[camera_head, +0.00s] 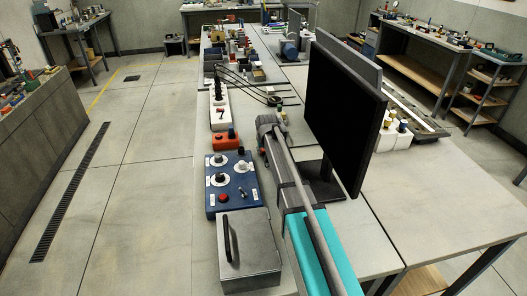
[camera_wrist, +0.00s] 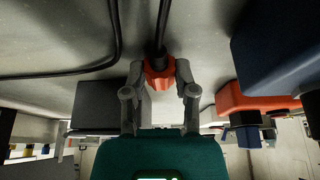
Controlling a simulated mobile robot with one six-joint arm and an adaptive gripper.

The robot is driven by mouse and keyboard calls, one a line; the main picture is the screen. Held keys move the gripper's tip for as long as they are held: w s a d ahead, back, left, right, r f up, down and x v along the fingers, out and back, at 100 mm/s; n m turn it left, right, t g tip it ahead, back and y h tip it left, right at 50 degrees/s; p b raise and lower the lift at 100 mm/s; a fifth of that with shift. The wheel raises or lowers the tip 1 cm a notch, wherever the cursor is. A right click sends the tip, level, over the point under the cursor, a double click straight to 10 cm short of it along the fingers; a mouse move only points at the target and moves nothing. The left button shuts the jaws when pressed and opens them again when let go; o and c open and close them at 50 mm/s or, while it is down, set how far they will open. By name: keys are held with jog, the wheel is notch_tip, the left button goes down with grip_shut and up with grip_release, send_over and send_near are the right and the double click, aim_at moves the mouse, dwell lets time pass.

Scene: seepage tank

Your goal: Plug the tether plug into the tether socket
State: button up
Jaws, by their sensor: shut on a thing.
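My gripper (camera_wrist: 160,70) is shut on the orange tether plug (camera_wrist: 159,73) in the wrist view, with one finger on each side of it. A black cable (camera_wrist: 160,30) runs from the plug to the top of that view. In the head view my gripper (camera_head: 267,122) is over the bench, right of an orange box (camera_head: 226,141), and the plug cannot be made out there. The orange box also shows at the right of the wrist view (camera_wrist: 233,98), apart from the plug, with a dark round part on it. I cannot tell whether this is the tether socket.
A blue panel with knobs (camera_head: 231,190) and a grey box with a handle (camera_head: 262,262) stand left of my arm. A white power strip (camera_head: 219,106) lies beyond the orange box. A black monitor (camera_head: 343,110) stands close on the right. The floor at left is clear.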

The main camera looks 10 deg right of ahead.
aim_at(263, 150)
jog(key=shift+f, duration=0.2)
jog(key=o, duration=0.9)
jog(key=shift+o, duration=0.2)
jog(key=p+v, duration=0.5)
jog(key=shift+a+r, duration=0.2)
jog(key=shift+r, duration=0.1)
jog(key=p+v, duration=0.7)
jog(key=v, duration=0.1)
jog(key=shift+s+p, duration=0.15)
jog(key=shift+p, duration=0.15)
jog(key=s+f+g, duration=0.1)
jog(key=s+g, duration=0.3)
jog(key=s, duration=2.4)
jog(key=shift+s+d, duration=0.2)
jog(key=shift+s, duration=0.2)
